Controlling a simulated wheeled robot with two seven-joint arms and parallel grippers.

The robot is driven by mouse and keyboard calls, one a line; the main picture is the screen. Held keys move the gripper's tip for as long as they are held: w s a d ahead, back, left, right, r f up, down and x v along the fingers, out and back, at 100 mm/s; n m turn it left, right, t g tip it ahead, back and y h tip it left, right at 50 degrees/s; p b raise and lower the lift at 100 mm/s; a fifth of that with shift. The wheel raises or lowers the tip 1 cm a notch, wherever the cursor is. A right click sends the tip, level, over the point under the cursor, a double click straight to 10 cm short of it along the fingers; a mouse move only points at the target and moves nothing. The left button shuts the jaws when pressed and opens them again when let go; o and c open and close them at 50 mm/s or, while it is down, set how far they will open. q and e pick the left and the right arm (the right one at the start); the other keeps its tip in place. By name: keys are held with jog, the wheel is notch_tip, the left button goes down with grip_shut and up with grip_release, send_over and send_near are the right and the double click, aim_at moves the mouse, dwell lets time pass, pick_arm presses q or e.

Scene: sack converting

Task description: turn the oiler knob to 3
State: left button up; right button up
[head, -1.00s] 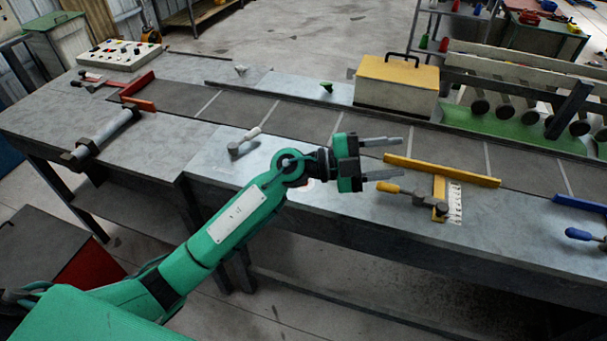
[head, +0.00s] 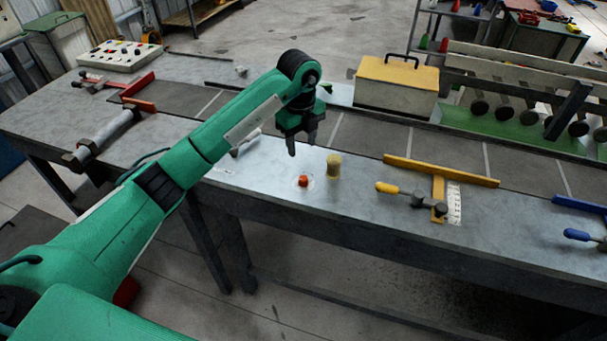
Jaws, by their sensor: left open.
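A small red knob (head: 303,181) stands on a pale round dial plate on the bench top. A short yellowish cylinder (head: 334,166) stands just right of it. I take the red knob to be the oiler knob; its dial marks and setting are too small to read. My left gripper (head: 302,147) is open and empty, pointing down. In the picture it is just above the knob, apart from it; its height over the bench is hard to judge. My right gripper is not in view.
A yellow T-shaped stop with a yellow-handled clamp (head: 438,196) and a white scale lies to the right. A lever with a pale handle (head: 245,143) is partly behind my left arm.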

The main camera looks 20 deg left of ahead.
aim_at(303, 178)
pick_arm(q)
notch_tip(303, 178, down, 11)
jog(key=p, duration=0.3)
jog(key=shift+w+d+p, duration=0.1)
jog(key=shift+d+p, duration=0.05)
jog(key=shift+p, duration=0.2)
jog(key=shift+f, duration=0.75)
jog(key=shift+c, duration=0.8)
jog(key=c, duration=0.8)
